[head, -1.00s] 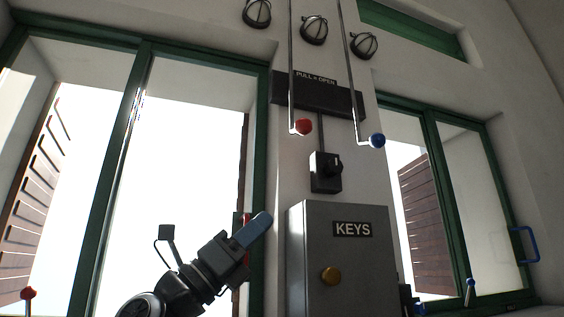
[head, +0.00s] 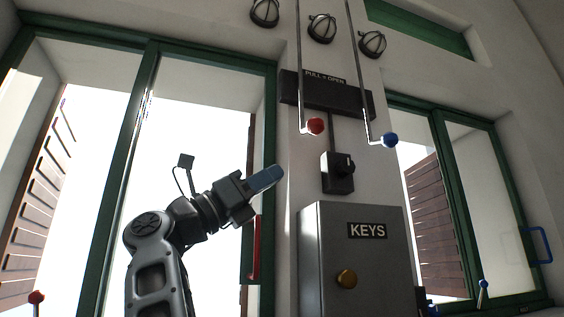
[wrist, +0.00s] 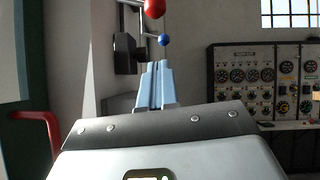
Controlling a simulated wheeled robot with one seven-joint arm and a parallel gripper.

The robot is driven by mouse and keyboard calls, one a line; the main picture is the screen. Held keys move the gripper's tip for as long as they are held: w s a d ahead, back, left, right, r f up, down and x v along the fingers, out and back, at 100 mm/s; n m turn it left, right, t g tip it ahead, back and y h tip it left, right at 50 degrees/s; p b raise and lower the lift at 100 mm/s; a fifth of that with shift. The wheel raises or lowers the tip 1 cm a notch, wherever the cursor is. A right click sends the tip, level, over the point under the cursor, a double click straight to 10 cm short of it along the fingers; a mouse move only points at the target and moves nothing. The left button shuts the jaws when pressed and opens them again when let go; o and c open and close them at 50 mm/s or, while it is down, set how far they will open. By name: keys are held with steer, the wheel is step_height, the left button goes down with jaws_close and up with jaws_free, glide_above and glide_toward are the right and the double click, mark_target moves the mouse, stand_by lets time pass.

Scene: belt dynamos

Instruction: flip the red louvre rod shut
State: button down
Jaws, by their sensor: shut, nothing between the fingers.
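A thin rod hangs from above and ends in a red ball knob (head: 315,126), right of the left window. The red knob also shows at the top of the wrist view (wrist: 154,8). A short red-knobbed lever (head: 37,297) stands at the lower left by the slatted shutter.
A blue-knobbed rod (head: 390,140) hangs to the right. A black switch box (head: 337,172) and grey KEYS cabinet (head: 352,265) are below the knobs. A red window handle (head: 255,248) is beside my arm. The wrist view shows an instrument panel (wrist: 262,80) at right.

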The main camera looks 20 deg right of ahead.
mark_target(310, 130)
steer(key=a+r+p+x, duration=0.1)
steer(key=r+p+x, duration=0.1)
steer(key=x, duration=0.9)
steer(key=shift+r+p, duration=0.3)
steer(key=shift+p, duration=0.5)
steer(key=shift+w, duration=0.1)
